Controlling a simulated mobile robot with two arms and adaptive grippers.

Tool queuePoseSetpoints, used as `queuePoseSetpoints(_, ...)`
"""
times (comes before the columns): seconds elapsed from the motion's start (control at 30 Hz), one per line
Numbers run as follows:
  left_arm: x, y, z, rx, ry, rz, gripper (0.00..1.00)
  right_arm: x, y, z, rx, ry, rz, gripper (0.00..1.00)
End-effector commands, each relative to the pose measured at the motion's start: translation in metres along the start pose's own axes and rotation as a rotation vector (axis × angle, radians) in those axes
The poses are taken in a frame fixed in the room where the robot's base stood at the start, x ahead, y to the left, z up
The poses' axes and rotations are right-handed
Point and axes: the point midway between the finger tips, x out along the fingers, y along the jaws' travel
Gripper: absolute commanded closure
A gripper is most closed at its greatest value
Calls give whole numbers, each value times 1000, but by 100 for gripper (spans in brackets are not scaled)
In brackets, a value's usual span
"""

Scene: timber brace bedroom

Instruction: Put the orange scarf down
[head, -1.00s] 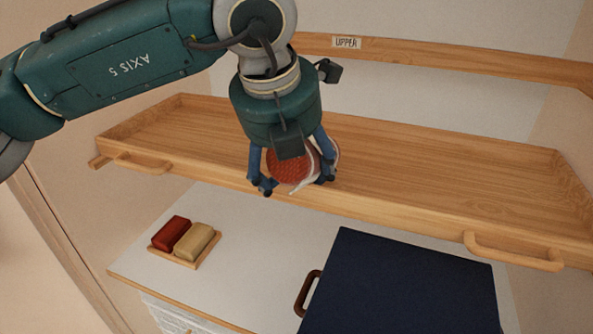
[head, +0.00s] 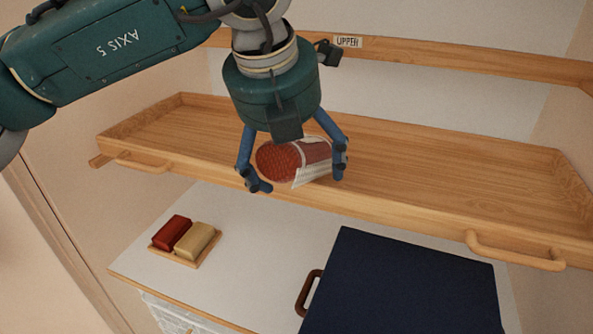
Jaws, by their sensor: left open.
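The orange scarf (head: 278,162) is a rolled, red-orange bundle with a pale band and a whitish fringe or flap at its right. It lies in the wooden tray shelf (head: 430,165), near the front edge. My left gripper (head: 296,182) is open around the scarf, with one blue finger at its left and one at its right. There is a gap on the left side. The right finger is close to the scarf's end, and I cannot tell whether it touches. The scarf's upper part is partly hidden by the gripper. My right gripper is not in view.
A rail labelled UPPER (head: 347,42) runs behind and above the shelf. Below, a white surface holds a small wooden tray with a red block (head: 172,232) and a tan block (head: 195,240). A dark blue panel (head: 400,290) with a brown handle lies right of them. The shelf's right part is empty.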

Motion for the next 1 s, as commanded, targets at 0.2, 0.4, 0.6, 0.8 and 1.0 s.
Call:
queuePoseSetpoints(0.2, -47, -1, -2, 1, -4, 0, 10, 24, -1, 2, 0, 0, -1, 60)
queuePoseSetpoints(0.4, -83, -1, -1, 1, 0, 0, 10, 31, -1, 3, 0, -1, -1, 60)
queuePoseSetpoints(0.6, -98, 0, -1, 2, 2, 2, 10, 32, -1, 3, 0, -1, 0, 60)
queuePoseSetpoints(0.8, -100, 0, -1, 2, 2, 1, 10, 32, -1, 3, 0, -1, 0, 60)
queuePoseSetpoints(1.0, -100, -1, -1, 2, 2, 1, 10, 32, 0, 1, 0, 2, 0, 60)
